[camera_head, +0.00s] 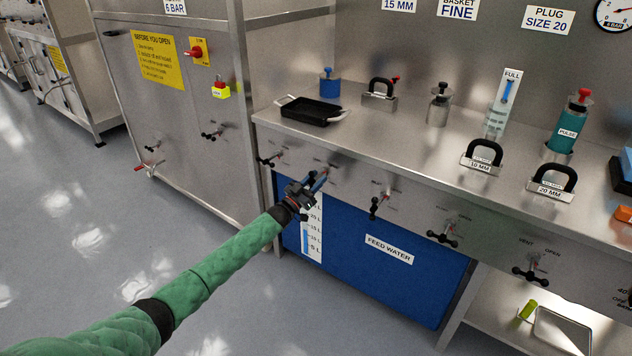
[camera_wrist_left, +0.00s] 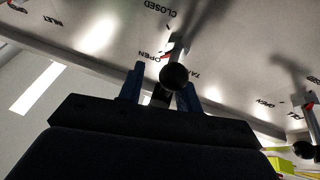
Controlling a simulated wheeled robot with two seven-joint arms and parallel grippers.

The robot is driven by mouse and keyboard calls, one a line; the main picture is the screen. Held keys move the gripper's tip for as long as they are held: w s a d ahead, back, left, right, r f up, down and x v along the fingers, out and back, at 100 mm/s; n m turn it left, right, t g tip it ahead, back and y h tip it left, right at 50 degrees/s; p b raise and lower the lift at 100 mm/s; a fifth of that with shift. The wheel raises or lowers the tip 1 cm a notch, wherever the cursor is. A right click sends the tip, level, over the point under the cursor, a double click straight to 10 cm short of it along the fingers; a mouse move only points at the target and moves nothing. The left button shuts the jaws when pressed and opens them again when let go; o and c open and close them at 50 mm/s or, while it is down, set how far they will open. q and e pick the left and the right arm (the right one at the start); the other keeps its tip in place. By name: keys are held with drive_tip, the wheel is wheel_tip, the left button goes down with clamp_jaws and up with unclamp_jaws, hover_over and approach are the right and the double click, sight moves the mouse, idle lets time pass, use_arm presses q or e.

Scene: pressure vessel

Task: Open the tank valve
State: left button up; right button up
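In the head view my left gripper (camera_head: 319,182) is at the bench's front panel, above the blue feed water tank, and largely hides the valve. My right gripper is in neither view.
Other black-handled valves line the front panel, the nearest to the right (camera_head: 378,203) and one to the left (camera_head: 268,160). The blue feed water tank (camera_head: 420,285) is below the bench. A black tray (camera_head: 311,112) sits on top. The floor at left is clear.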

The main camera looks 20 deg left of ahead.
sight(311, 185)
use_arm(q)
drive_tip(key=shift+a, duration=0.1)
